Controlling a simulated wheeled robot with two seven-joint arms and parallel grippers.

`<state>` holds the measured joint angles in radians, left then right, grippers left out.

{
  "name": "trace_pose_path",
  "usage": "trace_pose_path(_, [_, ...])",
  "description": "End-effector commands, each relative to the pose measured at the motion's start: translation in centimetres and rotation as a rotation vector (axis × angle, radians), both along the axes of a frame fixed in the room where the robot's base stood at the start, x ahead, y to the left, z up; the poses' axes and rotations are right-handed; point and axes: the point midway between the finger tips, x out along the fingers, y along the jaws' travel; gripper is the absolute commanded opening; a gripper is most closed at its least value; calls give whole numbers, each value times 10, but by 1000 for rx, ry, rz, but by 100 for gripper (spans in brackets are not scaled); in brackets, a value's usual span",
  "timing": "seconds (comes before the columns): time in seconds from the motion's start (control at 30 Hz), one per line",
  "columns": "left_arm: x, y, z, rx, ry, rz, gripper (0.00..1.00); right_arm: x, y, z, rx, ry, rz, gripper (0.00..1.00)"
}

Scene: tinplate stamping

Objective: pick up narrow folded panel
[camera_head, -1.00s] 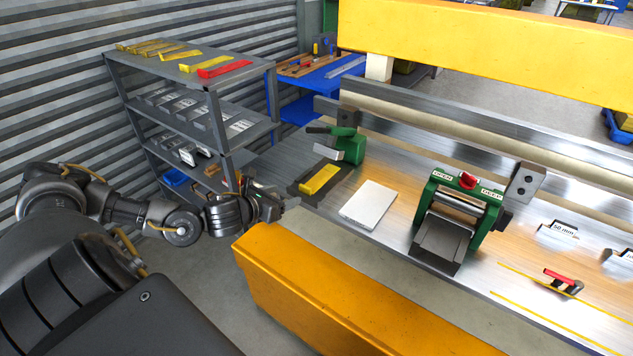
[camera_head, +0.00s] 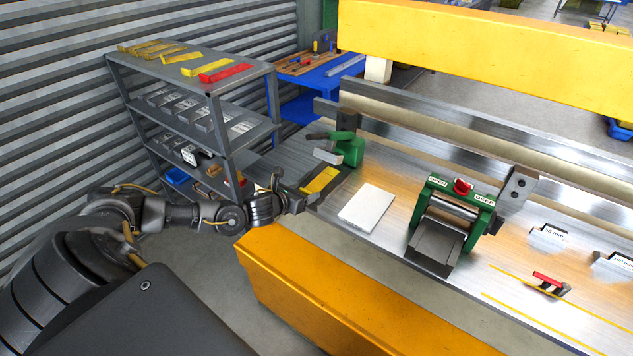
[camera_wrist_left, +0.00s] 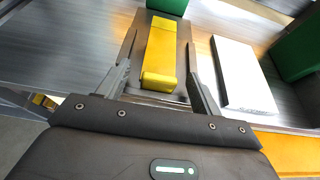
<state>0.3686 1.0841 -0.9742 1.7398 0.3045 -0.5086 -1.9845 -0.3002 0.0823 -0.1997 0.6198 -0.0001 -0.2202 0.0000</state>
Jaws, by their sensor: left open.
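The narrow folded panel is a yellow strip (camera_head: 320,180) lying on a dark plate (camera_head: 301,181) at the left end of the metal bench. In the left wrist view the yellow panel (camera_wrist_left: 160,52) lies lengthwise between the two fingers, with its near end towards the palm. My left gripper (camera_head: 306,199) is open at the near edge of the plate. In the left wrist view its fingers (camera_wrist_left: 160,62) stand to either side of the panel with gaps, and nothing is held. My right gripper is not in view.
A white block (camera_head: 366,208) lies right of the panel. A green clamp-like tool (camera_head: 350,148) stands behind it. A green roller device (camera_head: 450,222) stands further right. A grey shelf (camera_head: 190,75) with yellow and red strips is at the left. A yellow beam (camera_head: 330,290) runs along the front.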

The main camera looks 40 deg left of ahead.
Motion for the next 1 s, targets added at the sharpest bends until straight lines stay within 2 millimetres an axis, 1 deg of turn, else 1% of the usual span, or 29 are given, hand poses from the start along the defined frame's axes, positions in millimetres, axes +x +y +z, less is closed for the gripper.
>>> trace_pose_path(0.27, [2, 0, -2, 0, 1, 0, 65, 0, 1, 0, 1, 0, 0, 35])
trace_pose_path(0.63, [2, 0, -2, 0, 1, 0, 17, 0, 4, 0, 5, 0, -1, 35])
trace_pose_path(0.87, [2, 0, -1, 0, 0, 0, 17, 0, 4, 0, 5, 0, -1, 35])
trace_pose_path(1.0, [2, -1, 3, 0, -1, -1, 17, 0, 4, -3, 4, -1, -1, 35])
